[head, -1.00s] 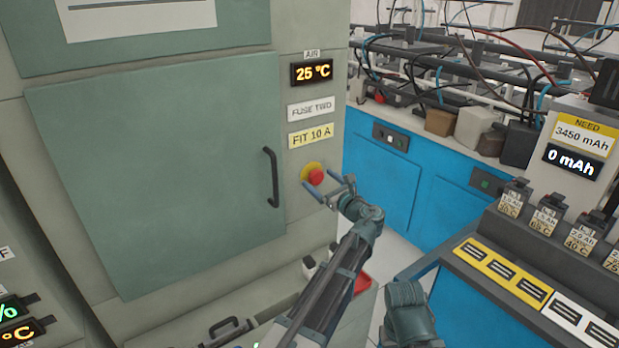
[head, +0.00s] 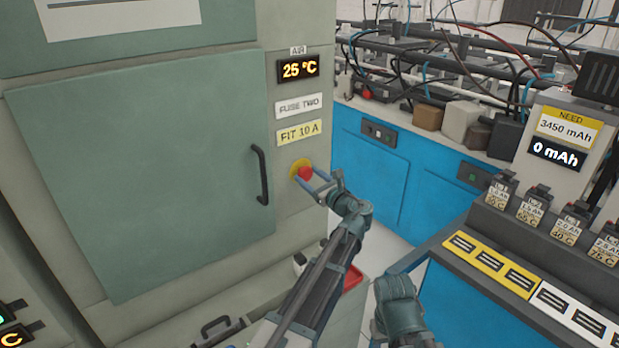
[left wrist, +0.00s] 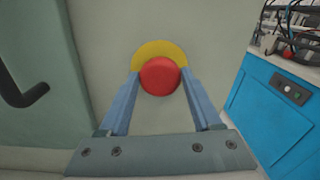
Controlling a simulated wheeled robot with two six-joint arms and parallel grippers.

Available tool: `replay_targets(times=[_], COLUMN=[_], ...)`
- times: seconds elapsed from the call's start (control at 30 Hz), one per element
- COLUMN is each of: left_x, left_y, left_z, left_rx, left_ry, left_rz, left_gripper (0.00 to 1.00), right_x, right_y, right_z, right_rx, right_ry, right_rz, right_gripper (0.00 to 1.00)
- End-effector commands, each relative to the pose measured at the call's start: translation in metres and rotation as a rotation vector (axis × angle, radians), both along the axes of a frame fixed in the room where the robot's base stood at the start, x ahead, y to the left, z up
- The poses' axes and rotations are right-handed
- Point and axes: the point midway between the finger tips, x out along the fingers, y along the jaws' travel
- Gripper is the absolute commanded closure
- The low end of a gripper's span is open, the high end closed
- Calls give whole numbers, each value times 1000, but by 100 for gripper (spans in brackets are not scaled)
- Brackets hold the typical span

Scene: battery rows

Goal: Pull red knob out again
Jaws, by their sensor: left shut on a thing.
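The red knob (head: 306,173) is a round red button on a yellow disc (head: 296,167), on the cabinet's grey front panel below the "FIT 10 A" label. In the left wrist view the knob (left wrist: 160,76) is near the middle, with the yellow disc (left wrist: 158,48) behind it. My left gripper (head: 305,175) is at the knob, its two blue fingers on either side, shut on it. The knob stands proud of the disc; how far it sticks out is hard to tell. My right gripper is out of view.
A green cabinet door (head: 150,170) with a black handle (head: 262,175) is left of the knob. The "FIT 10 A" label (head: 299,132) is above. Blue cabinets (head: 370,165) stand to the right. A battery rack (head: 540,225) is at the lower right.

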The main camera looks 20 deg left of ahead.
Motion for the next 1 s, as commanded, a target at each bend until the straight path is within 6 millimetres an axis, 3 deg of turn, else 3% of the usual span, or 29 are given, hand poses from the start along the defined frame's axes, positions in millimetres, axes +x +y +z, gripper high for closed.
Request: replay_targets(times=[0.3,0.53,0.57,0.6,0.7,1.0], left_x=[-13,-13,-13,-14,-13,-13], left_y=[-16,-17,-17,-17,-16,-16], left_z=[0,-1,-1,-1,0,0], left_rx=[0,-2,-2,-1,-1,0], left_ry=[0,1,1,1,1,0], left_rz=[0,0,0,0,0,0], left_gripper=[100,100,29,22,4,4], right_x=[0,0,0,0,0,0], right_y=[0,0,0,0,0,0], right_z=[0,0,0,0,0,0], right_rx=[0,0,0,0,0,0], right_ry=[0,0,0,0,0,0], right_rz=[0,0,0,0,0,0], right_gripper=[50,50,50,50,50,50])
